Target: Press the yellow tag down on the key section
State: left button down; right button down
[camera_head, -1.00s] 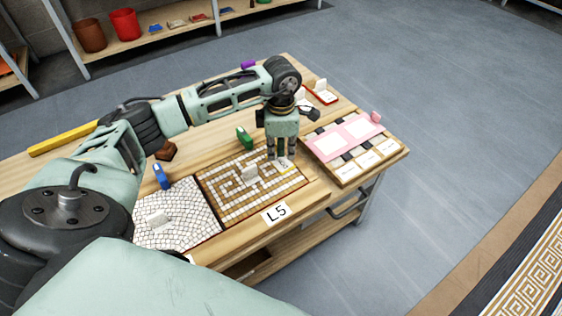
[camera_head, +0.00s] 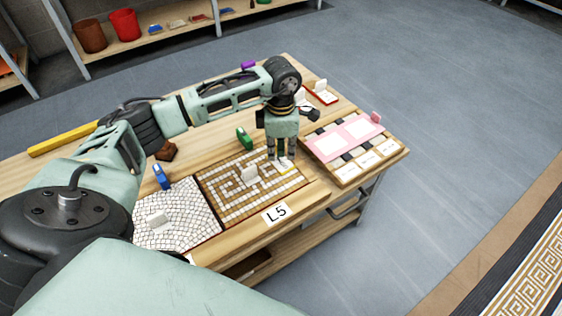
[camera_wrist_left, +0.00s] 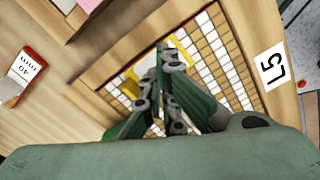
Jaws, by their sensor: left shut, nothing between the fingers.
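The key section is a mosaic panel (camera_head: 228,207) with a brown and white key pattern on the wooden table. The yellow tag (camera_head: 289,168), white with a yellow edge, lies at the panel's far right corner. It also shows in the left wrist view (camera_wrist_left: 143,66), partly hidden behind the fingers. My left gripper (camera_head: 281,158) points down right over the tag, shut and empty. Its fingertips (camera_wrist_left: 160,52) overlap the tag in the wrist view; I cannot tell whether they touch it. My right gripper is not in view.
A white cobbled panel (camera_head: 180,228) adjoins on the left. Green (camera_head: 244,138) and blue (camera_head: 161,176) items stand behind the panels. A pink-topped board (camera_head: 335,148) lies to the right. An L5 label (camera_head: 275,213) marks the front edge.

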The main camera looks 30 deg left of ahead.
pick_arm(q)
jog(key=shift+f+b, duration=0.65)
jog(key=shift+f, duration=0.35)
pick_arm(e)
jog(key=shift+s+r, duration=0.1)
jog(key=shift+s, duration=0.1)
